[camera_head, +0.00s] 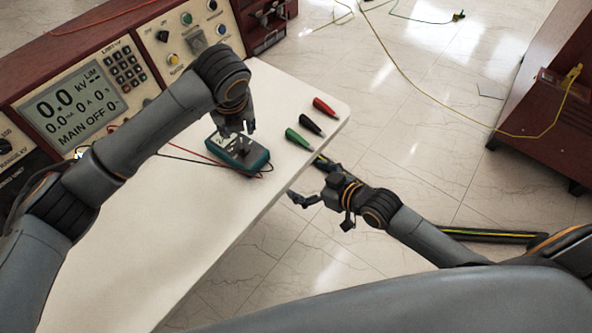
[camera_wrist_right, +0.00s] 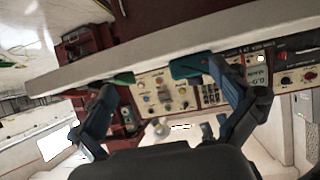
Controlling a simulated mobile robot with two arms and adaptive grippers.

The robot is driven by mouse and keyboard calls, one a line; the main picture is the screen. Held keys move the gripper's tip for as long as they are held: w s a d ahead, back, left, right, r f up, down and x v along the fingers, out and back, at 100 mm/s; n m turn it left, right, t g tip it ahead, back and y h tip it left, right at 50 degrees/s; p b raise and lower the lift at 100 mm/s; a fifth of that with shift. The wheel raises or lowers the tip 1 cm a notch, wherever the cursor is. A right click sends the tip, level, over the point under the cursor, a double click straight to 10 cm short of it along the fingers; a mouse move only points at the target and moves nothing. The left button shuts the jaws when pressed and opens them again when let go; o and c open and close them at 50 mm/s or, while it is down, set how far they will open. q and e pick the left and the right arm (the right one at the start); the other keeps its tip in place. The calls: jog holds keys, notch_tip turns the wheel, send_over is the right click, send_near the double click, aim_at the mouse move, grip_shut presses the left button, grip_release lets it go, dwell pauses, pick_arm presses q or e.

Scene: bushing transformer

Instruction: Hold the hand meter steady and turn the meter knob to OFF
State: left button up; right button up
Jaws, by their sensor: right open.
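The hand meter (camera_head: 258,161), dark with a teal case, lies on the white table near its front edge. My left gripper (camera_head: 236,130) points down at the meter's face from above; its fingers hide part of the display and the knob, and whether they touch is unclear. The knob's setting cannot be read. My right gripper (camera_head: 306,179) is open and empty, just off the table's front edge, to the right of and below the meter. In the right wrist view the open fingers (camera_wrist_right: 160,82) frame the table edge, with the teal meter (camera_wrist_right: 188,67) beyond it.
Red (camera_head: 324,106), black (camera_head: 311,125) and green (camera_head: 298,139) plugs lie on the white table (camera_head: 205,235). A red console (camera_head: 75,105) with a display stands behind. Thin leads run from the meter. A dark red cabinet (camera_head: 545,100) stands at right; cables cross the floor.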

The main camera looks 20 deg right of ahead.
jog(key=n+y, duration=0.1)
jog(key=y, duration=0.1)
send_near(259, 160)
jog(key=s+d, duration=0.2)
jog(key=x, duration=0.9)
jog(key=r+x, duration=0.1)
jog(key=x, duration=0.3)
jog(key=shift+w+a+f, duration=0.15)
jog(key=shift+w+a, duration=0.2)
jog(key=shift+a, duration=0.1)
